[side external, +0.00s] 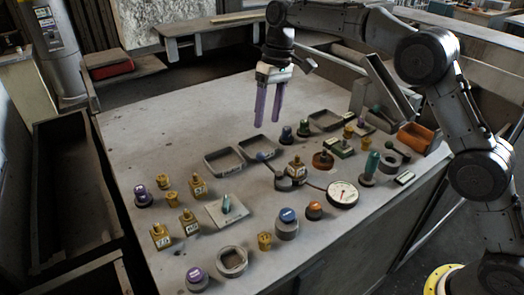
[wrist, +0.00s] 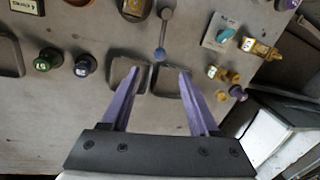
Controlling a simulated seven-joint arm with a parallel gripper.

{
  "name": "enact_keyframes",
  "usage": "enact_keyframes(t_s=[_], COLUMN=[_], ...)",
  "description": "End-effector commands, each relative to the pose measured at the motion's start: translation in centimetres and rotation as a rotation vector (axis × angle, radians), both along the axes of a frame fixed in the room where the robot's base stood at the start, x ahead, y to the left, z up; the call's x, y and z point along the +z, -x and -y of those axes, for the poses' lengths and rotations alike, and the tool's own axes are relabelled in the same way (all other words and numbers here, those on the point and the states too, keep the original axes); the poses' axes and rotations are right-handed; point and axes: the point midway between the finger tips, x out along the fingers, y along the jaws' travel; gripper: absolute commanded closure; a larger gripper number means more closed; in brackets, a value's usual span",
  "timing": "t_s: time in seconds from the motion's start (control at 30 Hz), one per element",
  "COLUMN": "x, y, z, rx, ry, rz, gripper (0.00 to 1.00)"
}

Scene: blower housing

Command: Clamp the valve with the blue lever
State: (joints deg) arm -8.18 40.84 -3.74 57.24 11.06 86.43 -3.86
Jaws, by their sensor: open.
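The valve with the blue lever (side external: 264,156) sits mid-table in the side external view, its thin grey lever ending in a small blue ball. In the wrist view the lever (wrist: 163,33) runs down from a grey pivot at the top edge to the blue ball (wrist: 159,53). My gripper (side external: 267,122) is open and empty, pointing down above the table. In the wrist view its two purple fingers (wrist: 159,71) stand apart, with the ball just beyond and between their tips. Nothing is between the fingers.
Two shallow grey trays (side external: 210,168) lie near the lever. A brass block (side external: 297,172) and a round dial gauge (side external: 342,194) stand close to it. Several labelled knobs and brass fittings (side external: 160,236) cover the front. The far left tabletop is clear.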

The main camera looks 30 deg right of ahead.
Motion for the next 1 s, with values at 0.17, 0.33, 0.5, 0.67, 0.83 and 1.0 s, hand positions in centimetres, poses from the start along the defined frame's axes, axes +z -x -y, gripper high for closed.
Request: enact_keyframes(t_s=[0.17,0.33,0.5,0.67,0.83,1.0], x=[-3.6,-6.7,-9.0,-10.1,-10.4,-10.4], y=[0.2,0.3,0.4,0.4,0.4,0.4], z=[-0.7,-1.3,-1.8,-1.9,-2.0,-2.0], rx=[0.001,0.0,-0.001,0.0,0.0,0.0], ry=[0.0,-0.001,-0.001,0.0,0.0,0.0], rz=[-0.003,-0.002,-0.001,0.001,0.002,0.002], gripper=[0.39,0.39,0.39,0.39,0.39,0.41])
